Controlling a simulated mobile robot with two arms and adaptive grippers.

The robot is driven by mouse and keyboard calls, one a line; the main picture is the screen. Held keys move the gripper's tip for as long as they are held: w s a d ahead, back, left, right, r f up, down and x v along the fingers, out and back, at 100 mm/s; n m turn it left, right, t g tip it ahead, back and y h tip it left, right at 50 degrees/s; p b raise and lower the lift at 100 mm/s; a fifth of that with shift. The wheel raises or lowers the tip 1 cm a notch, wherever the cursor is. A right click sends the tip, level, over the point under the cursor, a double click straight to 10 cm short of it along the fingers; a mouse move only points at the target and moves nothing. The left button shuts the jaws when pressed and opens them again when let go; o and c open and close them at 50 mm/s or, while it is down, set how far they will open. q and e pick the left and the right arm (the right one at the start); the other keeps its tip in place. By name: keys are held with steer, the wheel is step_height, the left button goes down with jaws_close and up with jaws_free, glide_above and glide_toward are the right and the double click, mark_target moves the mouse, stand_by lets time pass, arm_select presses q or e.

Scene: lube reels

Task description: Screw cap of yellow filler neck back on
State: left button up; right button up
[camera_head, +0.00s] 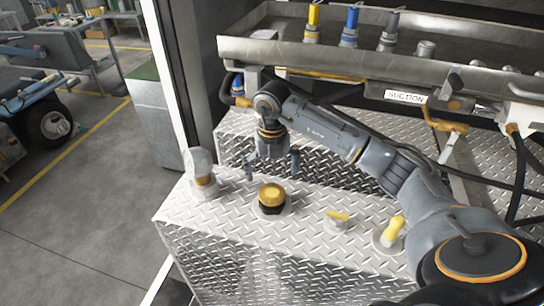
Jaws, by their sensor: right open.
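A round yellow cap (271,194) sits on top of a short dark filler neck (271,209) on the diamond-plate tank top. The cap looks level, but I cannot tell whether it is threaded on. My right gripper (272,172) points down just behind and above the cap, with its fingers spread apart and nothing between them. It does not appear to touch the cap. My left gripper is not in view.
The diamond-plate top (303,236) also carries a clear-domed fitting (201,173), a small yellow-handled fitting (338,217) and a tilted yellow piece (393,229). A metal tray (350,58) with coloured nozzles stands behind. Hoses (520,175) hang at right.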

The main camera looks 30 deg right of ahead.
mark_target(272, 192)
step_height(272, 192, down, 7)
steer(key=shift+r+p, duration=0.15)
steer(key=shift+p, duration=0.4)
steer(key=c, duration=1.3)
steer(key=m+p, duration=0.1)
steer(key=m, duration=0.2)
steer(key=shift+r, duration=0.15)
steer(key=shift+f+m+p, duration=0.2)
steer(key=shift+m+p, duration=0.2)
steer(key=shift+m, duration=0.7)
steer(key=shift+r+m+p, duration=0.1)
steer(key=shift+m+p, duration=0.4)
steer(key=shift+m, duration=0.7)
